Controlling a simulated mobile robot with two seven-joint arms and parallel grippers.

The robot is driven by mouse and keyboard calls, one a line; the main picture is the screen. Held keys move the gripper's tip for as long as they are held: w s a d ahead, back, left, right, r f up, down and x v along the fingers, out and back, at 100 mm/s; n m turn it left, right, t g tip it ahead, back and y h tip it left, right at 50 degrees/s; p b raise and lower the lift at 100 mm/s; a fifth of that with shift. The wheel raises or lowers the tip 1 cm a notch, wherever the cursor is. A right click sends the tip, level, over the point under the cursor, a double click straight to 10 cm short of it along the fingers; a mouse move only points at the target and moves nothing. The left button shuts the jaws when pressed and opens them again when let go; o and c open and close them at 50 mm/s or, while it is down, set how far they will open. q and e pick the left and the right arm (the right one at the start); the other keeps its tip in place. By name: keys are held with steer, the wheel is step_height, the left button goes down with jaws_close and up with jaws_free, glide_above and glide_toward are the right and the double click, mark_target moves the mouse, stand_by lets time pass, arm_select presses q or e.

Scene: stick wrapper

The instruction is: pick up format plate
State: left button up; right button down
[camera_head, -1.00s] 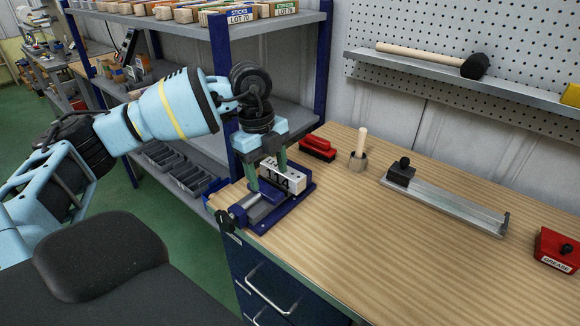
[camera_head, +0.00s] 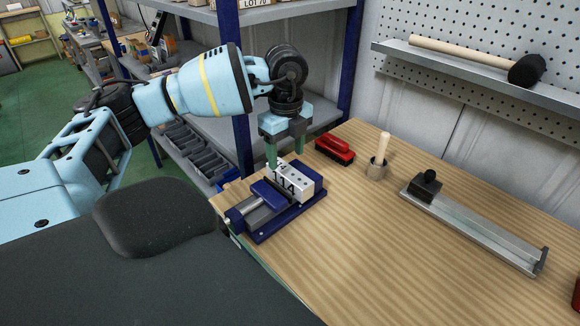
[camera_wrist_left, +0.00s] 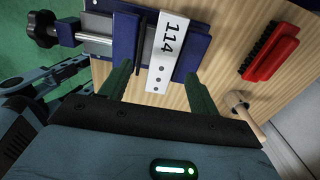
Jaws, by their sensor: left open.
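The format plate (camera_head: 292,181) is a white block marked 114 with dark holes. It sits in a blue vise (camera_head: 262,232) at the bench's left corner. My left gripper (camera_head: 285,150) is open just above the plate, fingers pointing down, holding nothing. In the left wrist view the plate (camera_wrist_left: 165,62) lies between the two green fingers (camera_wrist_left: 160,70), with a gap on each side. The vise (camera_wrist_left: 192,52) shows behind it there. My right gripper is not in view.
A metal rail fixture (camera_head: 475,228) lies farther right. A mallet (camera_head: 470,55) rests on the wall shelf. The bench's front middle is clear.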

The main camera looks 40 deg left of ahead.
mark_target(290, 172)
arm_select(q)
steer(key=shift+w+d+f, duration=0.1)
steer(key=shift+f, duration=0.35)
steer(key=f, duration=0.4)
steer(key=shift+w+d+f, duration=0.1)
steer(key=shift+w, duration=0.1)
jaws_close()
